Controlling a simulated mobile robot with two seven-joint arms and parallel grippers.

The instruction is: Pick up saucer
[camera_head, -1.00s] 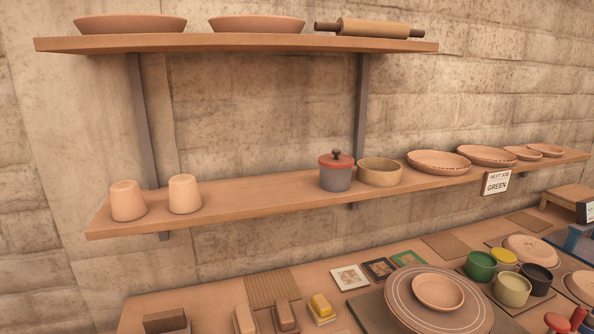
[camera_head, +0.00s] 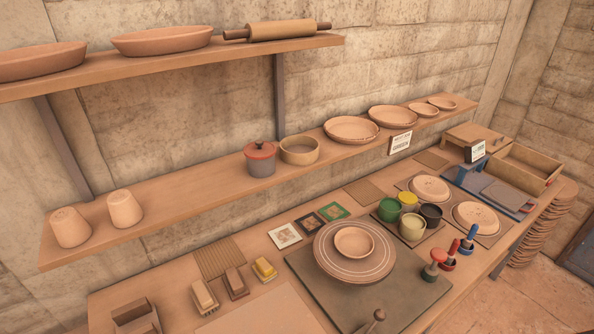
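Several shallow clay dishes show, and I cannot tell which one is the saucer. A small round dish (camera_head: 354,241) sits in the middle of a wheel-like disc with pale rings (camera_head: 325,264) on the table. On the lower shelf stand two larger shallow dishes, a left one (camera_head: 351,129) and a right one (camera_head: 392,116). Two smaller dishes, a near one (camera_head: 424,109) and a far one (camera_head: 442,103), stand to their right. Two flat clay discs, a left one (camera_head: 430,188) and a right one (camera_head: 477,217), lie on boards at the table's right. Neither of my grippers is in view.
The lower shelf (camera_head: 200,192) also holds two cups, a lidded grey pot (camera_head: 260,159) and a bowl (camera_head: 300,150). Paint pots (camera_head: 412,226) and red- and blue-handled stamps (camera_head: 434,264) stand right of the disc. A wooden tray (camera_head: 515,165) is at the far right. Plates are stacked beyond the table's right end.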

